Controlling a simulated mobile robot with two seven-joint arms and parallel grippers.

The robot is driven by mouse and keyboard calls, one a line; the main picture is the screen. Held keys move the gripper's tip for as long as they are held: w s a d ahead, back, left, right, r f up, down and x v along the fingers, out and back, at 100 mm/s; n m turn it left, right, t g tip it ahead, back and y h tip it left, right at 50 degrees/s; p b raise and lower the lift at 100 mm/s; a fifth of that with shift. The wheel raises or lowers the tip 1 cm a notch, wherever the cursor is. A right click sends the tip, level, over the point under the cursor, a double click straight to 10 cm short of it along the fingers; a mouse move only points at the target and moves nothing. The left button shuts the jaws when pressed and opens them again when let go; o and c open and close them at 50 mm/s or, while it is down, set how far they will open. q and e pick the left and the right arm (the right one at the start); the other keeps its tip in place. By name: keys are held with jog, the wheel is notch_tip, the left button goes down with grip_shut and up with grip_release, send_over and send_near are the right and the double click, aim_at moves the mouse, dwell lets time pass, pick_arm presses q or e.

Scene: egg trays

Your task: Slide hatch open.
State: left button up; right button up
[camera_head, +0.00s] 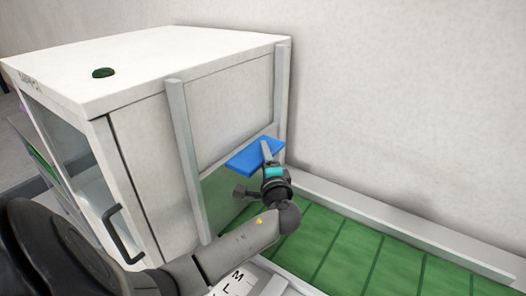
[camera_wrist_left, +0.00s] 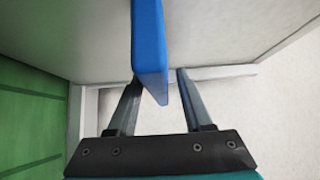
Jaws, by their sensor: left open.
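The hatch panel (camera_head: 230,100) is a pale sheet between two upright rails on the side of a white cabinet. A flat blue handle (camera_head: 246,158) sticks out along its lower edge. A green area (camera_head: 216,197) shows below the panel between the rails. My left gripper (camera_head: 266,150) is at the right part of the blue handle. In the left wrist view, the open fingers of the left gripper (camera_wrist_left: 159,78) stand on either side of the blue handle (camera_wrist_left: 148,38), with a gap visible on the right side. My right gripper is not in view.
The white cabinet (camera_head: 150,62) has a glass door with a black handle (camera_head: 124,236) at the left and a dark green disc (camera_head: 104,72) on top. A green surface (camera_head: 350,250) with a pale raised border (camera_head: 400,225) lies at the right, along the wall.

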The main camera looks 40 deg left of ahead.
pick_arm(q)
jog(key=shift+x, duration=1.25)
grip_shut()
dwell(0.6)
